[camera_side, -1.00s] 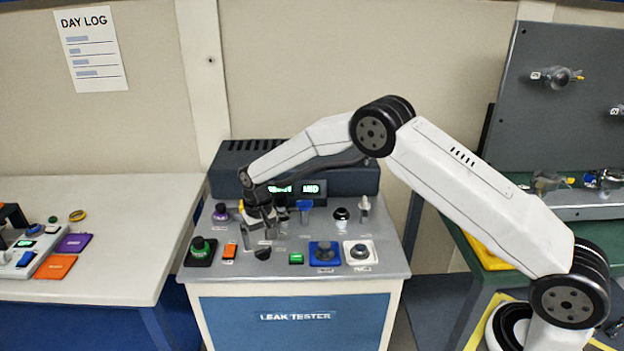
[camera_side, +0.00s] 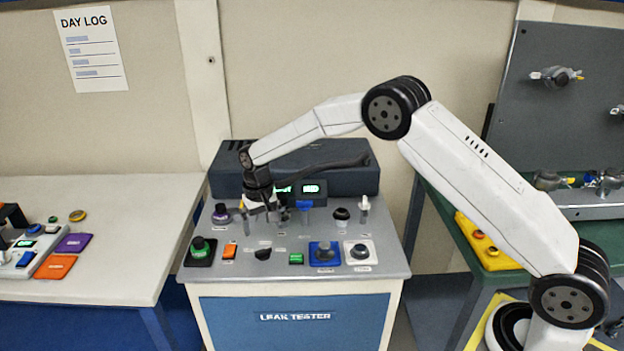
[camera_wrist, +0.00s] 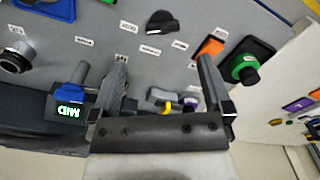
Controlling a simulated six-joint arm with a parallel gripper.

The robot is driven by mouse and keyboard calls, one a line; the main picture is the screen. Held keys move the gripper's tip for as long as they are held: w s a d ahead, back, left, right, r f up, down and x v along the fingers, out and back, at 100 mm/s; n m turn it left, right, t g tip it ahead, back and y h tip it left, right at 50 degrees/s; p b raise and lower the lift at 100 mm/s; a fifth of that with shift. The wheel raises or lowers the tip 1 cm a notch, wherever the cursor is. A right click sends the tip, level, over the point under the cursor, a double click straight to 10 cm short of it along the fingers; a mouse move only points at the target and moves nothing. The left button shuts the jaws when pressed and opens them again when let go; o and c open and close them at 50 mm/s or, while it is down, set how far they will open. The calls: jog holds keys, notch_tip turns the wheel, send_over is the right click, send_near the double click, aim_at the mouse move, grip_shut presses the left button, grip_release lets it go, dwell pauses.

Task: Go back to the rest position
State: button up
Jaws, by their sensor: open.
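My gripper (camera_side: 261,222) is over the back left part of the leak tester panel (camera_side: 375,268), pointing down. In the wrist view its two fingers (camera_wrist: 160,78) are spread apart with nothing held between them. The panel lies beyond the fingertips, with a black knob (camera_wrist: 162,22) between and past them. My gripper covers part of the back row of controls in the side view, and I cannot tell exactly how high it is above the panel.
A green button (camera_side: 200,248), an orange switch (camera_side: 230,250), a blue-handled valve (camera_side: 304,208) and a lit display (camera_side: 312,189) surround the gripper. A white table (camera_side: 80,310) stands left. A grey board (camera_side: 560,110) stands right. Open air lies above the panel.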

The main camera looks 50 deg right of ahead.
jog(key=s+d+r+n+t, duration=0.1)
jog(key=s+d+r, duration=0.1)
jog(key=s, duration=1.2)
jog(key=s+d+r+n+t, duration=0.1)
jog(key=s+d+r+n, duration=0.1)
jog(key=s, duration=1.3)
jog(key=shift+d+r+t, duration=0.15)
jog(key=shift+r+t, duration=0.15)
jog(key=shift+r, duration=0.5)
